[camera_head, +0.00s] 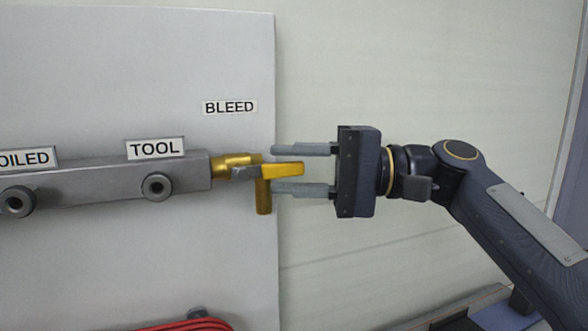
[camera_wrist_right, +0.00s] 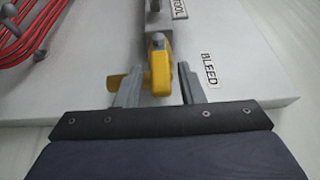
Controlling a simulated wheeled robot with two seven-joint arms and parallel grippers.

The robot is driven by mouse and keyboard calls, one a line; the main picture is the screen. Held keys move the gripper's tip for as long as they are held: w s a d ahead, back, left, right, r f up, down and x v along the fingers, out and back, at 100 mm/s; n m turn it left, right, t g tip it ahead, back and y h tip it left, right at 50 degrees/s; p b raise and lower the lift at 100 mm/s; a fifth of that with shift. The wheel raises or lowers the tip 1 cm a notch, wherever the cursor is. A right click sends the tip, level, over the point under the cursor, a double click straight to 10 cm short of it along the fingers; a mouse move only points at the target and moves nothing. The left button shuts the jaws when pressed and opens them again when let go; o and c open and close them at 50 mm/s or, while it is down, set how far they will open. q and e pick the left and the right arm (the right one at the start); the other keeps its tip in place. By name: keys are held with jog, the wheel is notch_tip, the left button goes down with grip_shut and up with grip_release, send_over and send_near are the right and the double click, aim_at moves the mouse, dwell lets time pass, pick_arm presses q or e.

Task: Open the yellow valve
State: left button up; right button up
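The yellow valve handle (camera_head: 283,170) sits at the right end of a grey manifold bar, below the BLEED label. Its brass body (camera_head: 236,160) joins the bar, and a brass outlet (camera_head: 263,196) points down. My right gripper (camera_head: 273,170) comes in from the right with its fingers open, one above and one below the handle. In the right wrist view the yellow handle (camera_wrist_right: 161,72) lies between the two open fingers (camera_wrist_right: 158,85), with a gap visible on the right finger's side. Contact with the left finger cannot be told. My left gripper is not in view.
The grey manifold bar (camera_head: 105,182) carries round ports and a TOOL label (camera_head: 155,149) on a pale panel (camera_head: 120,70). The BLEED label (camera_head: 230,107) is above the valve. A coiled red hose (camera_head: 190,325) hangs below. The wall right of the panel is clear.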

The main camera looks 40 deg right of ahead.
jog(key=shift+v, duration=3.9)
